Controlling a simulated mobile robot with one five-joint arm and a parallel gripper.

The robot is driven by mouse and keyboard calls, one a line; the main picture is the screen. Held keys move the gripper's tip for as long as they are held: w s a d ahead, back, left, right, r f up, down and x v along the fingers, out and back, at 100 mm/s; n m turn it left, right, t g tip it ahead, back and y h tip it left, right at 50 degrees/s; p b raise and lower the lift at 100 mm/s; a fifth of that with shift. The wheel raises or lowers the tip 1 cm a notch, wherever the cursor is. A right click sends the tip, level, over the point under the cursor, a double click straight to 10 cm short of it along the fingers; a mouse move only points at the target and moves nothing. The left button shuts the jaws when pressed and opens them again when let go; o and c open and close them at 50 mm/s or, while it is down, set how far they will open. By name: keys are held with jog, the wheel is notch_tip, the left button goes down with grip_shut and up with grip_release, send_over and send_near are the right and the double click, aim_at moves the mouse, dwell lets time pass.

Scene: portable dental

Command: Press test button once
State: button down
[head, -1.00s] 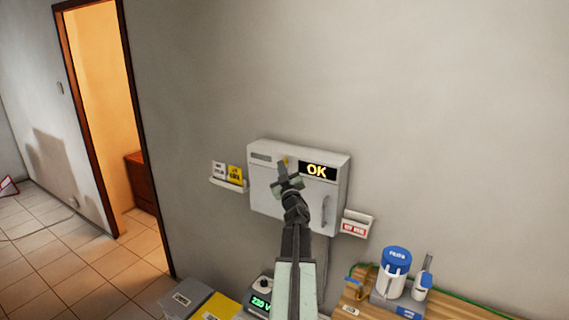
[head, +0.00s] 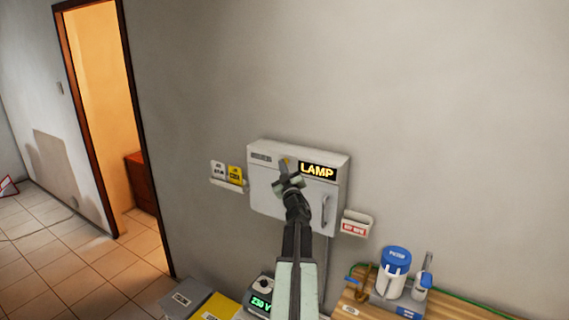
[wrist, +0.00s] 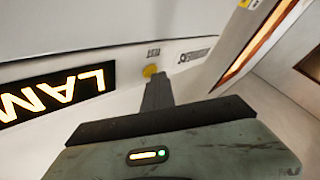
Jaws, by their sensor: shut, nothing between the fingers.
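A white wall box (head: 262,190) hangs on the grey wall, with a black display (head: 317,171) that reads "LAMP" in yellow letters. The display also shows upside down in the wrist view (wrist: 60,94). A small yellow button (wrist: 150,71) sits on the box's front face, left of the display in the head view. My gripper (wrist: 157,82) is shut and empty, with its tip right at the yellow button. I cannot tell whether the tip touches or presses it.
A holder with white and yellow cards (head: 235,175) is left of the box, and a small white holder with a red label (head: 356,225) is right of it. Below right, a wooden bench (head: 460,306) carries a blue-and-white container (head: 395,272). A meter (head: 261,303) reads "230 V".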

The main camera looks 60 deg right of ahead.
jog(key=shift+a, duration=0.85)
jog(key=a, duration=0.5)
dwell(0.3)
jog(key=shift+w, duration=0.15)
dwell(0.4)
